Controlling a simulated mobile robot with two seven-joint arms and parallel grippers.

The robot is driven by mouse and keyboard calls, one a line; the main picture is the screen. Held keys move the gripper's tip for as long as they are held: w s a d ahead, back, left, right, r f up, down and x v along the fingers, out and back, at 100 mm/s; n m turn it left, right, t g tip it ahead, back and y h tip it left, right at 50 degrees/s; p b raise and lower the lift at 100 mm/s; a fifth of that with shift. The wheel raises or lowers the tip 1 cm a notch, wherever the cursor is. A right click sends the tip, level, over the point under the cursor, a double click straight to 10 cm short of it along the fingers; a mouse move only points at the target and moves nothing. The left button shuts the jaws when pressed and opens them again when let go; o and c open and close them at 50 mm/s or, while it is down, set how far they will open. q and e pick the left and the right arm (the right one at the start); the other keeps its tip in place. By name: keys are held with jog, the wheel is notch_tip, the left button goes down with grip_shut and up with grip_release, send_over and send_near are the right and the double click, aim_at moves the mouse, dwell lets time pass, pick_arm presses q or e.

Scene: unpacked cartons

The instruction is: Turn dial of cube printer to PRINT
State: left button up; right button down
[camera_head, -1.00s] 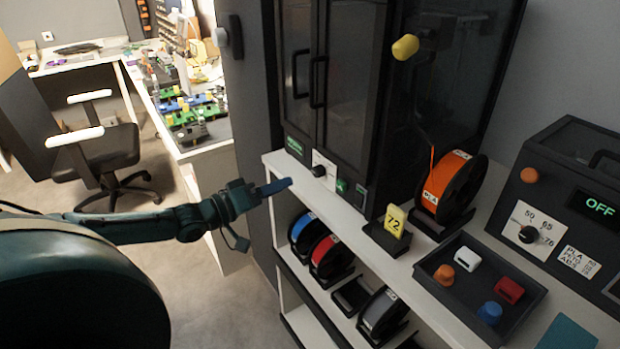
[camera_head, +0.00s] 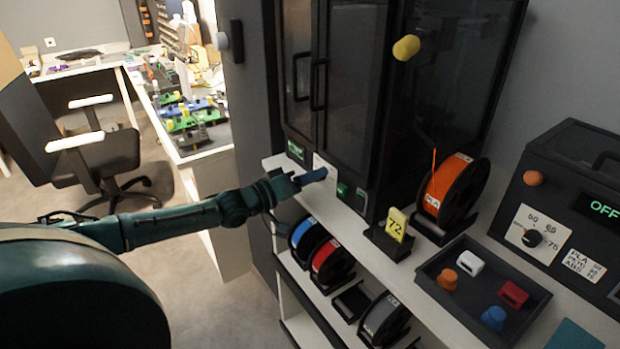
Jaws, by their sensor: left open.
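The cube printer (camera_head: 338,85) is a tall dark cabinet with glass doors and black handles, standing on the white shelf unit. Its white dial plate (camera_head: 325,167) is at the bottom front, between a small green display (camera_head: 295,150) and a green button (camera_head: 342,189). The left gripper is open. My right gripper is not in view.
An orange spool (camera_head: 450,187), a yellow "72" tag (camera_head: 396,224) and a dark tray (camera_head: 463,296) of small parts stand on the shelf. A dryer box (camera_head: 574,170) reading OFF is at right. More spools (camera_head: 333,263) sit below. A chair (camera_head: 112,160) is at left.

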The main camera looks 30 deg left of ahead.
pick_arm(q)
jog(key=c, duration=1)
